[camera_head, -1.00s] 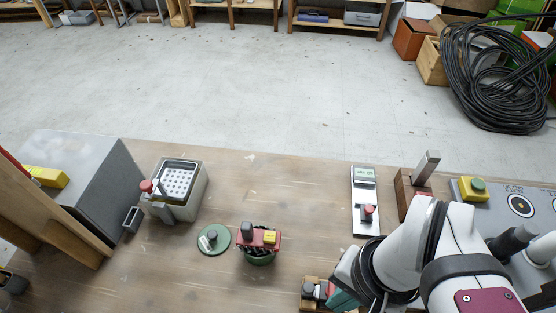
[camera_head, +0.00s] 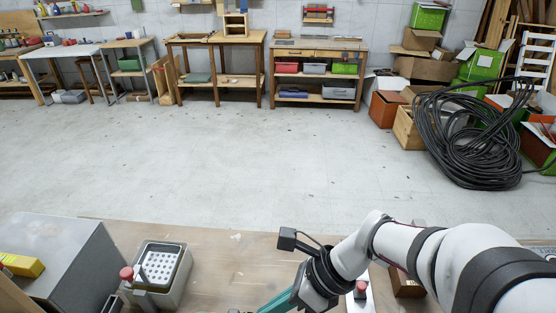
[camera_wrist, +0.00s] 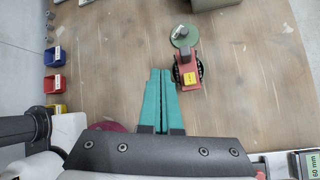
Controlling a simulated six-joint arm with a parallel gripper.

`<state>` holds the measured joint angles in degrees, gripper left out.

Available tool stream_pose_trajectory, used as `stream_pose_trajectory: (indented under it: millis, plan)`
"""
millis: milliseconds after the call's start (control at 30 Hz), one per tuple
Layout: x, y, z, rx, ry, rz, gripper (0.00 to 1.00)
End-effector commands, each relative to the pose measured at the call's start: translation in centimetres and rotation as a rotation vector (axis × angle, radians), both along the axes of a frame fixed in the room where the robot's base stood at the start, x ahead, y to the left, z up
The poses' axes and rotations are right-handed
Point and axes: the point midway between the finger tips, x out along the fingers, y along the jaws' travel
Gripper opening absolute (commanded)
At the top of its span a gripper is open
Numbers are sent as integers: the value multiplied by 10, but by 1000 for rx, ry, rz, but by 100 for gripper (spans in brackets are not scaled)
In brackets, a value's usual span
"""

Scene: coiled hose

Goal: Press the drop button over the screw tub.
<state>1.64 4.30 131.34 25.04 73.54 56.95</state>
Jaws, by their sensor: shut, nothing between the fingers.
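A yellow patch (camera_wrist: 190,78), which looks like the drop button, sits on the bracket. My gripper (camera_wrist: 160,71) is shut and empty, with its teal fingers side by side. In the picture its tips lie just left of the bracket; their height above it is unclear.
A green disc (camera_wrist: 181,42) with a grey knob lies beyond the tub. A grey box (camera_head: 172,262) with a perforated top and red knob stands on the bench at left. Bare wood surrounds the tub.

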Motion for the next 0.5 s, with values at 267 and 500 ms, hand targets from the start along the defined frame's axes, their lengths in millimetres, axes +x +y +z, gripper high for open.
stream_pose_trajectory:
  millis: [267, 500]
  plan:
    - [35, 15, -14, 71, 232, -299, 0]
    - [35, 15, -14, 71, 232, -298, 0]
